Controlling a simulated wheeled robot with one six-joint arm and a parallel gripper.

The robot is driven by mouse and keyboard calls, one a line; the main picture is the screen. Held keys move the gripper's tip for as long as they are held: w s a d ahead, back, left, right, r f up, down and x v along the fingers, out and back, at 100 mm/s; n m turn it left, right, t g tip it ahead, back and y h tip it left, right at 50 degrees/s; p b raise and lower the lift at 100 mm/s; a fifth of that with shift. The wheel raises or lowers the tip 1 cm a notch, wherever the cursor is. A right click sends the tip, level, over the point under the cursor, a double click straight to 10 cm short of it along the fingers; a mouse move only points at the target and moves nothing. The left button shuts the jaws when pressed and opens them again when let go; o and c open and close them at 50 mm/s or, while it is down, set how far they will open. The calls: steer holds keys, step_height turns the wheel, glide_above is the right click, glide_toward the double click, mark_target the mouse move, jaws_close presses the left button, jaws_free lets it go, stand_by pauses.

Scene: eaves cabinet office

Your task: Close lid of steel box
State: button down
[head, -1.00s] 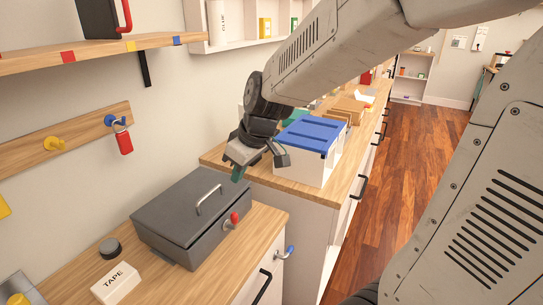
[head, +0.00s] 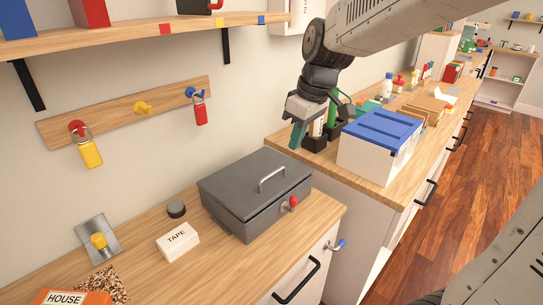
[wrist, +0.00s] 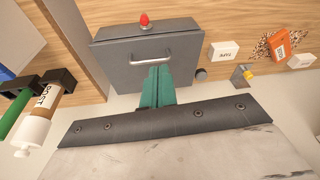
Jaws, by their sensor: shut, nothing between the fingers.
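The dark grey steel box (head: 265,218) stands on the wooden counter, with its lid (head: 240,180) lying down over it and a silver handle on top. A red-tipped latch (head: 292,203) is on its front. The box also shows in the wrist view (wrist: 125,65), beyond my fingers. My gripper (head: 297,136), with green fingertips, is above and behind the box's back right corner in the head view, apart from it. Its fingers are together and empty, also in the wrist view (wrist: 157,72).
A white TAPE box (head: 178,242) and a dark round puck (head: 176,209) stand left of the steel box. A blue-lidded white bin (head: 375,155) stands on the higher counter to the right. Padlocks hang from a wall rail (head: 125,113); a shelf (head: 150,40) is above.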

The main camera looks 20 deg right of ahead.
steer(key=h, duration=0.1)
glide_above(274, 174)
steer(key=s, duration=0.3)
steer(key=w+d+r+m, duration=0.1)
steer(key=r+m, duration=0.1)
steer(key=f, duration=0.4)
steer(key=w+f, duration=0.1)
steer(key=f, duration=0.4)
steer(key=w+a+f, duration=0.1)
steer(key=f, duration=0.4)
steer(key=shift+f, duration=0.1)
